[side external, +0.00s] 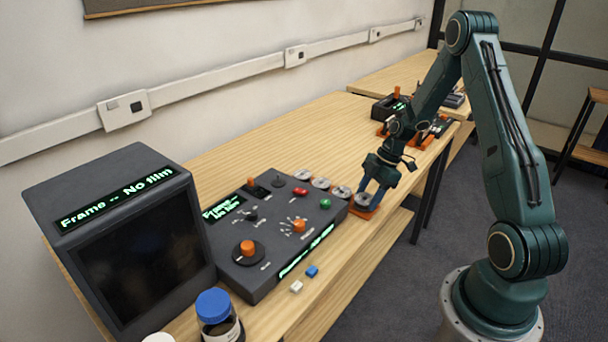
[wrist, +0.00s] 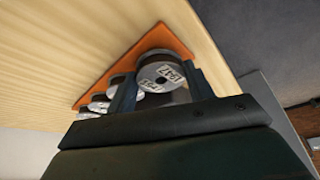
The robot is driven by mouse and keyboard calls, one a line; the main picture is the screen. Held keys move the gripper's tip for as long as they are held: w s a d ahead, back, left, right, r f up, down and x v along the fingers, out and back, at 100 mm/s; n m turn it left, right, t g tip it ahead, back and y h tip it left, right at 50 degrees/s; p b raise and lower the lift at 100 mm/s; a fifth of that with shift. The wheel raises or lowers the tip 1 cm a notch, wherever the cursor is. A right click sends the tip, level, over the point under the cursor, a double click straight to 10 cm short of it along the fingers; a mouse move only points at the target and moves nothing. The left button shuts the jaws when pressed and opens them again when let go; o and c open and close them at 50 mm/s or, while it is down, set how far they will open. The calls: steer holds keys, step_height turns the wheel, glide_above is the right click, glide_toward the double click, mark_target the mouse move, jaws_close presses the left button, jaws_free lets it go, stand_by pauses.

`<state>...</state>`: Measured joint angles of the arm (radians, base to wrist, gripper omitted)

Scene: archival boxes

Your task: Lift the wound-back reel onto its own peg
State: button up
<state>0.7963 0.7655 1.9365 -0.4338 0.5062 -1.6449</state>
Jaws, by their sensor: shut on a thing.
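A silver-grey film reel (wrist: 162,72) with a pale label, apparently reading 1947, is between the two fingers of my gripper (wrist: 160,88) in the wrist view. My gripper (side external: 372,188) is shut on it in the side external view, pointing down at the near end of an orange rack (side external: 364,213). The reel (side external: 363,200) is low over the rack; I cannot tell whether it rests on it. The orange rack (wrist: 166,32) lies beyond the reel in the wrist view. No peg is clearly visible.
Several other reels (side external: 320,183) stand in a row beside the grey control console (side external: 265,235). A monitor (side external: 120,240) and a blue-lidded jar (side external: 217,315) are at left. More equipment (side external: 398,105) stands at the bench's far end. The bench edge is close to my gripper.

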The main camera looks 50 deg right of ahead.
steer(key=shift+f, duration=0.35)
stand_by(0.7)
steer(key=o, duration=1.1)
steer(key=shift+c, duration=0.2)
steer(key=shift+r, duration=0.1)
steer(key=shift+r, duration=3.4)
